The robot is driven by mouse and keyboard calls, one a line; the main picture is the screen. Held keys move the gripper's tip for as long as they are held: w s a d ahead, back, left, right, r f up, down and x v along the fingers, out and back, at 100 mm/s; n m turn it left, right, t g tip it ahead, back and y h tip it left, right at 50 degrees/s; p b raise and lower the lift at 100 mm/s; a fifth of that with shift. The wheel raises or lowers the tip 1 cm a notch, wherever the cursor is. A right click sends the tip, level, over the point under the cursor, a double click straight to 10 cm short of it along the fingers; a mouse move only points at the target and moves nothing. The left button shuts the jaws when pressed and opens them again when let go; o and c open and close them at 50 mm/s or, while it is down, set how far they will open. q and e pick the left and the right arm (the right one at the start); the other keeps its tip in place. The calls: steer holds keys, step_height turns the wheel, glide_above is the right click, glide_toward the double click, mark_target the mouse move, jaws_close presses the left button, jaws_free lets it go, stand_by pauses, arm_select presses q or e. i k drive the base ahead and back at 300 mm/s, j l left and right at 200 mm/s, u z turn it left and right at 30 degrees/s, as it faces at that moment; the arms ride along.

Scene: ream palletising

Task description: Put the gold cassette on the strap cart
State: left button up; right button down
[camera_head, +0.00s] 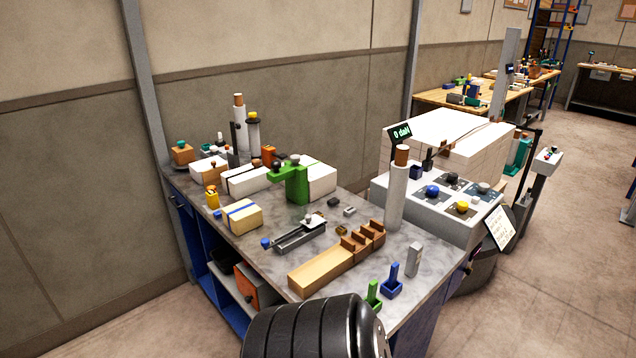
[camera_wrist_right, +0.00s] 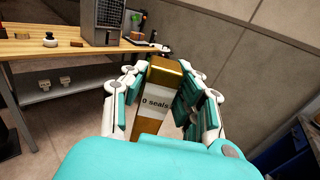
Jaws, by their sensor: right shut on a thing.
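The gold cassette (camera_wrist_right: 159,90) is a tall gold block with a white label reading "0 seals", seen in the right wrist view. My right gripper (camera_wrist_right: 160,85) has its teal and white fingers on both sides of it and is shut on it. The cassette is held up in the air, apart from the wooden table behind. My left gripper shows in neither view, and the right gripper is outside the head view. I cannot tell for sure which thing is the strap cart.
In the head view a grey workbench (camera_head: 325,243) is crowded with wrapped reams, a green tool (camera_head: 296,183) and a wooden block row (camera_head: 335,262). A white machine (camera_head: 430,200) with coloured knobs stands at its right. Open floor (camera_head: 570,260) lies further right.

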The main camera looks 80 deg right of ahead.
mark_target(278, 207)
steer(key=i+l+z, duration=0.25)
steer(key=i+z, duration=0.15)
steer(key=i+l+z, duration=0.1)
steer(key=i+z, duration=0.7)
steer(key=i+j+z, duration=0.2)
steer(key=i+z, duration=0.2)
steer(key=i+l+z, duration=0.1)
steer(key=i+z, duration=0.15)
steer(key=z, duration=0.15)
steer(key=i+z, duration=0.3)
steer(key=z, duration=0.15)
steer(key=i+z, duration=0.25)
steer(key=z, duration=0.15)
steer(key=i+j+z, duration=0.2)
steer(key=z, duration=0.25)
steer(key=i+z, duration=0.35)
steer(key=i+j, duration=0.05)
